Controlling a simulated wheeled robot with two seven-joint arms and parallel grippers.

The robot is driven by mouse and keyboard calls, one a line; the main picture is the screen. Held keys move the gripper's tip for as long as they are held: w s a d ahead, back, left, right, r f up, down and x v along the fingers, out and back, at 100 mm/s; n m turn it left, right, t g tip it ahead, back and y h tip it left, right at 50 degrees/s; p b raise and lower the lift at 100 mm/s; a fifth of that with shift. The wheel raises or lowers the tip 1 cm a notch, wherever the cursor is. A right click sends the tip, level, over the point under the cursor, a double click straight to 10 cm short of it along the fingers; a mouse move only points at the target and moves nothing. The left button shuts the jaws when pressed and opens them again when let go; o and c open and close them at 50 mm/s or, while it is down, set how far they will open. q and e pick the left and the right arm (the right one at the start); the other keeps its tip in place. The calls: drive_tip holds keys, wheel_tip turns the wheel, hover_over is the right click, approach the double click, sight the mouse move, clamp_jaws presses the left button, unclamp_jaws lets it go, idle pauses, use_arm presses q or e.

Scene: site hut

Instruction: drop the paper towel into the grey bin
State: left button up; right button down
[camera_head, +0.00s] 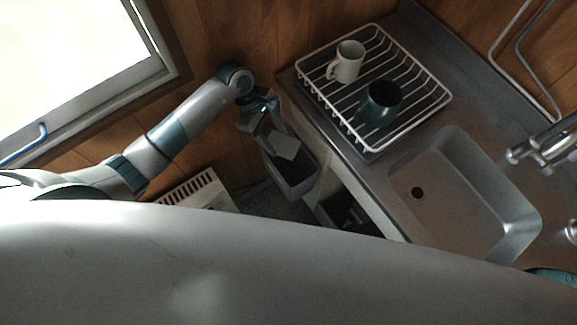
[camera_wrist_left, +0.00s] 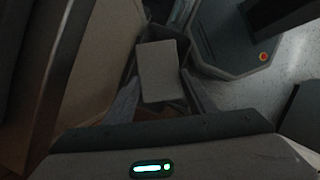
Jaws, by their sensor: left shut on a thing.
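The paper towel (camera_head: 286,147) is a pale, flat square held at the tips of my left gripper (camera_head: 272,136). In the left wrist view the paper towel (camera_wrist_left: 160,70) shows between the two fingers of my left gripper (camera_wrist_left: 160,98), which is shut on it. The grey bin (camera_head: 294,189) stands low beside the counter. In the head view the towel overlaps the bin's opening; how high it is above the rim is hard to tell. The bin's inside is mostly hidden. My right gripper is not in view.
The counter's edge is close right of the bin. On the counter are a white dish rack (camera_head: 347,147) with a white mug (camera_head: 347,62) and a dark green mug (camera_head: 380,103), and a sink (camera_head: 440,208). A slatted heater (camera_head: 197,190) stands left of the bin, below the window.

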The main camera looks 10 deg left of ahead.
sight(273, 140)
use_arm(q)
wheel_tip(273, 140, down, 3)
drive_tip(key=shift+r+b, duration=0.1)
drive_tip(key=shift+b, duration=0.5)
drive_tip(key=shift+f, duration=0.45)
drive_tip(key=o, duration=1.1)
drive_tip(key=shift+p+v, duration=1.45)
drive_tip(key=shift+v, duration=2.3)
